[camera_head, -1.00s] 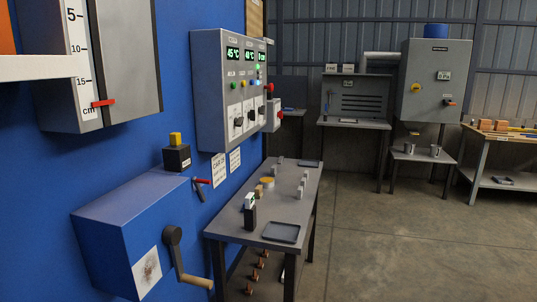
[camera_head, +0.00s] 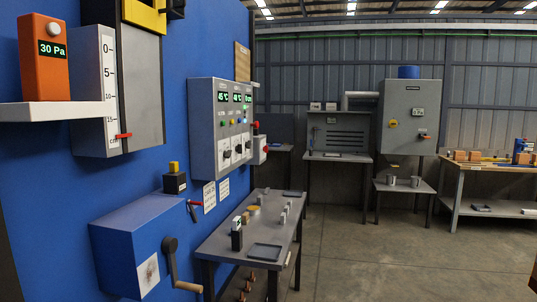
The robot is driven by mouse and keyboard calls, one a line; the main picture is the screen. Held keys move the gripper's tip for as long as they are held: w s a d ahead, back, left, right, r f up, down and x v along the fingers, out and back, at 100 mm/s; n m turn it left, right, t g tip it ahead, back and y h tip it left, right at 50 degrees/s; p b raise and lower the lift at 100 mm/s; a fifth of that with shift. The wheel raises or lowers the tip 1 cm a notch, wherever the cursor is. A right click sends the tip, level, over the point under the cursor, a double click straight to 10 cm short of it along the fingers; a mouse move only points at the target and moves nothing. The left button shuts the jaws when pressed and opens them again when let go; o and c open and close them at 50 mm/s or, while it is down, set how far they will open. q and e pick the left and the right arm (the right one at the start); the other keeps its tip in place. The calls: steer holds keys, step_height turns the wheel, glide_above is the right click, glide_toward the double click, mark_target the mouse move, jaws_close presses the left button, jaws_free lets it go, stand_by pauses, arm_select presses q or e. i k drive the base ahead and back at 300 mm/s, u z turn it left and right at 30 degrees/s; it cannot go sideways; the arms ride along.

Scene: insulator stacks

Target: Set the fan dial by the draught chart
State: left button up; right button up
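An orange meter (camera_head: 43,60) reading 30 Pa stands on a white shelf (camera_head: 50,111) at upper left. A grey control panel (camera_head: 203,120) on the blue wall has lit green displays, coloured buttons and black knobs on white plates (camera_head: 227,156). I cannot tell which knob is the fan dial, and the knob settings are too small to read. Two white printed sheets (camera_head: 209,197) hang below the panel. Their text is unreadable, so I cannot tell whether either is the draught chart. Neither of my grippers is in view.
A blue box with a crank (camera_head: 170,245) juts out at lower left. A grey table (camera_head: 225,242) with small parts and a dark tray (camera_head: 264,252) stands below the panel. A grey cabinet (camera_head: 412,100) and a workbench (camera_head: 465,170) stand behind. The floor at centre right is clear.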

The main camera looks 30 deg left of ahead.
mark_target(227, 154)
steer(key=z, duration=0.1)
steer(key=i, duration=1.2)
steer(key=u, duration=0.4)
